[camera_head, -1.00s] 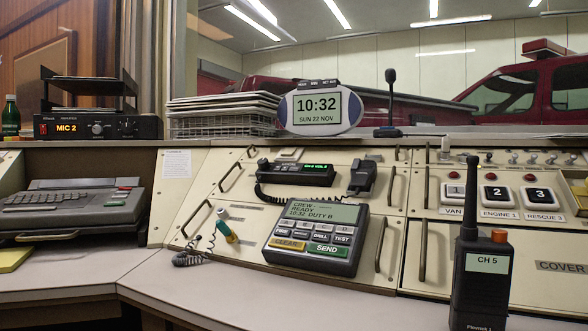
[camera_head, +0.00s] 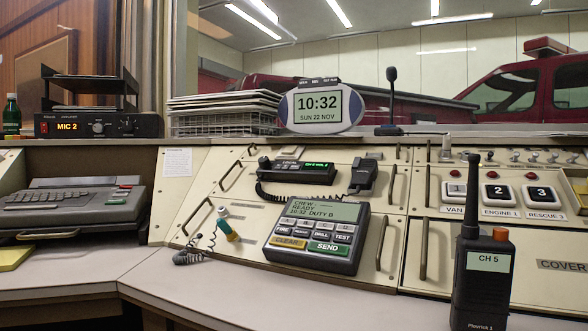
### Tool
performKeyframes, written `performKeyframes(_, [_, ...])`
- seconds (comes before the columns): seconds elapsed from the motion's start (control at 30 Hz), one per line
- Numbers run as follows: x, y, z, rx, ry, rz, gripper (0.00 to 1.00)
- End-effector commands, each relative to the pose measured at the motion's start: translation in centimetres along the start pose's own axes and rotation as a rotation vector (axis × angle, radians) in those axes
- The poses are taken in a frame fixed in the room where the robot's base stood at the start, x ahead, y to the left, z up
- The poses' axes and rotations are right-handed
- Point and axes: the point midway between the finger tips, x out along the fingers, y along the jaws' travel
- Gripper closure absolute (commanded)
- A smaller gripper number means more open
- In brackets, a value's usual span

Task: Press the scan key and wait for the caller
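No key marked "scan" can be read in the camera_head view. A black radio unit (camera_head: 297,171) with a small green-lit display is set in the sloped console panel. Its keys are too small to read. A handset (camera_head: 362,175) with a coiled cord sits to its right. A grey keypad terminal (camera_head: 318,240) below them shows "CREW READY 10:32 DUTY B" and has CLEAR, DRILL, TEST and SEND keys. A dark handheld radio (camera_head: 482,285) stands upright at the front right, its screen showing "CH 5". My gripper is not in view.
A grey keyboard unit (camera_head: 75,207) sits at the left. A clock (camera_head: 318,107) and desk microphone (camera_head: 390,105) stand on the ledge. A teal-and-yellow cylinder (camera_head: 227,226) and metal handles stick out from the panel. The front desktop (camera_head: 230,290) is clear left of the handheld radio.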

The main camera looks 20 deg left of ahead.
Motion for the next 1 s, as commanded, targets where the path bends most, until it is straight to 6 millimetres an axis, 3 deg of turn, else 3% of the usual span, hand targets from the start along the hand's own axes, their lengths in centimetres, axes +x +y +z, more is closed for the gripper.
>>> performKeyframes(0.17, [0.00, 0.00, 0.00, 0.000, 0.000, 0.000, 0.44])
performKeyframes(0.53, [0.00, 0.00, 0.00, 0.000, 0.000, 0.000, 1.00])
performKeyframes(1.0, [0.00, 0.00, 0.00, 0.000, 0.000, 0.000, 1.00])
